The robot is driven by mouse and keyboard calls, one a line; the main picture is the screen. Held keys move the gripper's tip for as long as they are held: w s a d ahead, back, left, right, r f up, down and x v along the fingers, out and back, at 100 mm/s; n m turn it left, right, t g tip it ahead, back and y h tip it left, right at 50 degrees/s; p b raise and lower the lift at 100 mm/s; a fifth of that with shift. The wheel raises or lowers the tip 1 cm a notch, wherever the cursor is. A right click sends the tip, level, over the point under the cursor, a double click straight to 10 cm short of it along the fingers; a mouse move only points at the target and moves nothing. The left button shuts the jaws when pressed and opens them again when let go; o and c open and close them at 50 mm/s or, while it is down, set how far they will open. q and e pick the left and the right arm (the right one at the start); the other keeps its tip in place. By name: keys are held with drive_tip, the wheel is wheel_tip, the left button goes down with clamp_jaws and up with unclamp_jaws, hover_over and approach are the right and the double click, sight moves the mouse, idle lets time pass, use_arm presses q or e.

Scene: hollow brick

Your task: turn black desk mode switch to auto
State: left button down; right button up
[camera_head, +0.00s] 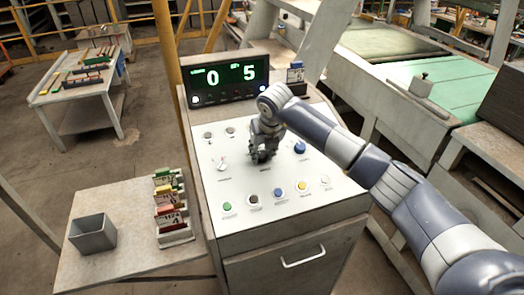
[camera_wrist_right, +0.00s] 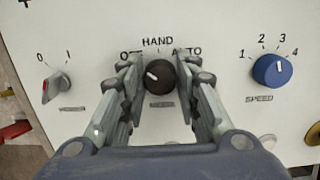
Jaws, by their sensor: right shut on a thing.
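The black mode switch (camera_wrist_right: 160,75) is a round knob on the white control panel (camera_head: 215,185), with OFF, HAND and AUTO printed around it. Its white pointer mark points up and left, toward OFF. My right gripper (camera_head: 262,155) reaches down onto the panel from the right. In the right wrist view its fingers (camera_wrist_right: 159,85) stand on both sides of the black switch and are shut on it. In the head view the gripper hides most of the switch. My left gripper is not in view.
A blue speed knob (camera_wrist_right: 272,70) is right of the switch, and a red-marked 0/1 switch (camera_wrist_right: 57,87) is left. Several push buttons (camera_head: 253,200) line the panel's front. A display (camera_head: 228,77) reading 0 and 5 stands behind. A grey bin (camera_head: 92,236) sits on the left table.

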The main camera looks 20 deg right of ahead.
drive_tip(key=shift+f+b, duration=0.1)
drive_tip(key=shift+b, duration=0.25)
drive_tip(key=shift+m+b, duration=0.65)
drive_tip(key=shift+m, duration=0.05)
drive_tip(key=m+b, duration=0.6)
drive_tip(key=shift+f+h, duration=0.1)
drive_tip(key=shift+h, duration=0.3)
drive_tip(key=shift+d+m+b, duration=0.1)
drive_tip(key=shift+m+b, duration=0.9)
drive_tip(key=m+b, duration=0.4)
drive_tip(key=m, duration=0.1)
drive_tip(key=shift+m+g+h, duration=0.3)
drive_tip(key=shift+g, duration=0.1)
use_arm(q)
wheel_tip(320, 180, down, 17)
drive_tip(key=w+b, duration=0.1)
drive_tip(key=b, duration=0.1)
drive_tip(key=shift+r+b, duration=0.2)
drive_tip(key=shift+b, duration=0.1)
use_arm(e)
drive_tip(key=m, duration=0.5)
drive_tip(key=shift+s+r+g, duration=0.1)
drive_tip(key=shift+r+g, duration=0.15)
drive_tip(key=shift+g, duration=0.05)
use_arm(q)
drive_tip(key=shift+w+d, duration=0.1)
use_arm(e)
drive_tip(key=o, duration=1)
